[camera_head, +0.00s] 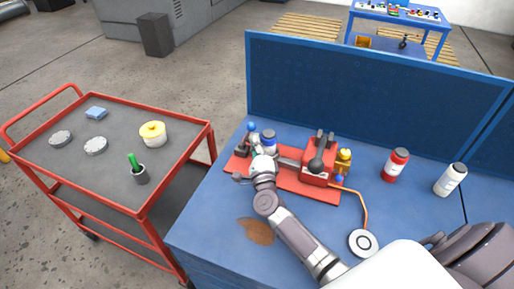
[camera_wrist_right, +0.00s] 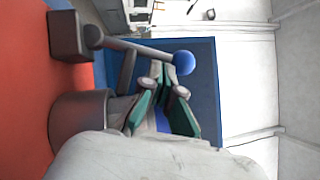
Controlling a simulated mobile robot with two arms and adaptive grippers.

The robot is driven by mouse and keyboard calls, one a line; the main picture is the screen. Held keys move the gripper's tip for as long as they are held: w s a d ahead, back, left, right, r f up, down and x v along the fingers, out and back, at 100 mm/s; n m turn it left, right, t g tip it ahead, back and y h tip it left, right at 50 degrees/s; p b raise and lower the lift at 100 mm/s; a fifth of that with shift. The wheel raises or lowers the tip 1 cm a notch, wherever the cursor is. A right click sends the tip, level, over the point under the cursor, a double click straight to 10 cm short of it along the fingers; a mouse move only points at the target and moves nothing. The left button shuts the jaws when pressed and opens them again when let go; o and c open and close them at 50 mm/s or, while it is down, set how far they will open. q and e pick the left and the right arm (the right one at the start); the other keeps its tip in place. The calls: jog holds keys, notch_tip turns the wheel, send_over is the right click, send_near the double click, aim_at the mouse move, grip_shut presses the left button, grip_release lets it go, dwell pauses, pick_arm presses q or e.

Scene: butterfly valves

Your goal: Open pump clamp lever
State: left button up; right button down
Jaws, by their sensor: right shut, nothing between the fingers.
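The red pump unit (camera_head: 318,182) lies on the blue workbench. At its left end is a clamp lever with a blue ball knob (camera_head: 252,127). In the right wrist view the lever is a grey rod (camera_wrist_right: 130,46) ending in a blue ball (camera_wrist_right: 184,62). My right gripper (camera_head: 255,160) is at the pump unit's left end, beside the lever and partly covering it. In the wrist view its fingers (camera_wrist_right: 160,78) are shut and empty, with the tips close to the rod; whether they touch it I cannot tell. My left gripper is not in view.
A red and a white bottle (camera_head: 396,165) (camera_head: 450,179) stand on the right of the bench. A copper tube runs to a round white disc (camera_head: 363,243). A blue panel (camera_head: 360,100) stands behind. A red cart (camera_head: 75,150) with small items is at left.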

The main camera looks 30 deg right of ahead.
dwell(0.4)
jog(key=shift+w+a+r+n+p, duration=0.15)
jog(key=shift+w+r+n+p, duration=0.2)
jog(key=shift+p, duration=0.35)
jog(key=shift+s+y, duration=0.1)
jog(key=shift+y, duration=0.2)
jog(key=shift+n, duration=0.35)
jog(key=shift+w+a+r+p, duration=0.2)
jog(key=shift+w+a+r, duration=0.1)
jog(key=shift+w+a, duration=0.3)
jog(key=shift+w+a+r+p, duration=0.2)
jog(key=shift+w+a+r, duration=0.15)
jog(key=shift+w+a, duration=0.25)
jog(key=shift+w+a+r+p, duration=0.25)
jog(key=shift+w+a, duration=0.2)
jog(key=shift+w, duration=0.25)
jog(key=shift+a+g, duration=0.1)
jog(key=shift+g, duration=0.2)
jog(key=shift+f, duration=0.1)
